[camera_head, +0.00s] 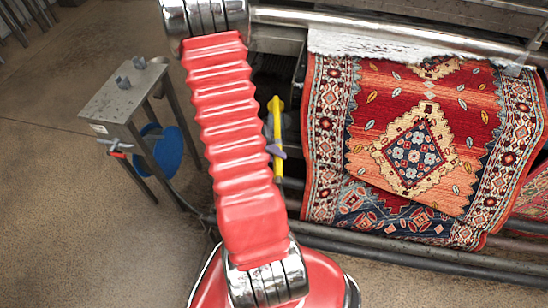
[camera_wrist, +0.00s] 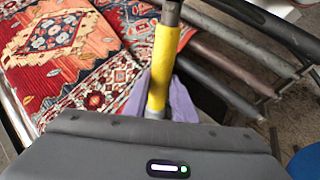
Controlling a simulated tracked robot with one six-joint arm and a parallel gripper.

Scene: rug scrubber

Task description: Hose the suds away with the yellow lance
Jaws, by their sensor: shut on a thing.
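The yellow lance (camera_head: 277,135) stands roughly upright in the head view, just right of my red arm and left of the rug (camera_head: 408,130). In the wrist view the lance (camera_wrist: 160,68) runs up from my gripper (camera_wrist: 158,108), which is shut on it; purple pads show on both sides of the lance. In the head view a bit of my gripper (camera_head: 276,151) shows at the lance. The patterned red rug hangs over the machine. White suds (camera_head: 375,47) lie along its top edge under the roller. The lance's lower end is hidden in the wrist view.
A grey metal stand (camera_head: 125,100) with a blue disc (camera_head: 168,150) and a red-handled tap (camera_head: 115,146) stands at the left. Metal rollers and rails (camera_head: 400,252) run above and below the rug.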

